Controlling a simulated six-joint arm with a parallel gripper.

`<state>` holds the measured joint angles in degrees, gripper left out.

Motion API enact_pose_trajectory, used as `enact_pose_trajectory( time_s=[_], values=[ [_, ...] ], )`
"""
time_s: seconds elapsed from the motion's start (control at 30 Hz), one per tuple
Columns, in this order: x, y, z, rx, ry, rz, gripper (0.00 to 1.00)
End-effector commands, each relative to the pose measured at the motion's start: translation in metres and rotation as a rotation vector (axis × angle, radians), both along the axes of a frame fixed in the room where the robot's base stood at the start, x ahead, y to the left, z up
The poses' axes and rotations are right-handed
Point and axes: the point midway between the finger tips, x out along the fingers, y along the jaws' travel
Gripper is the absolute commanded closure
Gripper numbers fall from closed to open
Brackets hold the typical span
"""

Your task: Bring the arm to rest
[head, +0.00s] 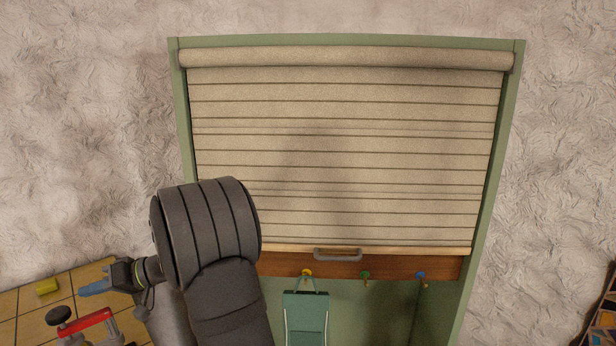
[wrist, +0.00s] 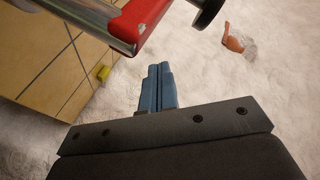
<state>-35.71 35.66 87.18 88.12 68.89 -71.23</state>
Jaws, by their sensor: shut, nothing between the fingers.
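My gripper (head: 95,287) shows at the lower left in the head view, at the end of my dark arm. Its blue fingers point left, over or near the tiled counter (head: 10,303). In the wrist view the fingers (wrist: 158,82) lie side by side, shut, with nothing between them. My arm stands in front of the lower left part of the cabinet.
A red clamp-like tool (head: 92,322) with a black knob is close to my gripper. A yellow block (head: 47,287) lies on the counter. The green cabinet (head: 181,110) has a partly lowered slatted shutter (head: 340,150); a teal item (head: 306,318) hangs below.

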Motion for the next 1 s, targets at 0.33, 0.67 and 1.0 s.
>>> enact_pose_trajectory(
  time_s=[0.33,0.67,1.0],
  values=[
    [-0.03,0.012,0.027,-0.06,-0.393,0.175,1.0],
    [-0.046,0.018,0.056,-0.101,-0.778,0.332,1.0],
    [-0.054,0.019,0.096,-0.134,-1.183,0.481,1.0]
  ],
)
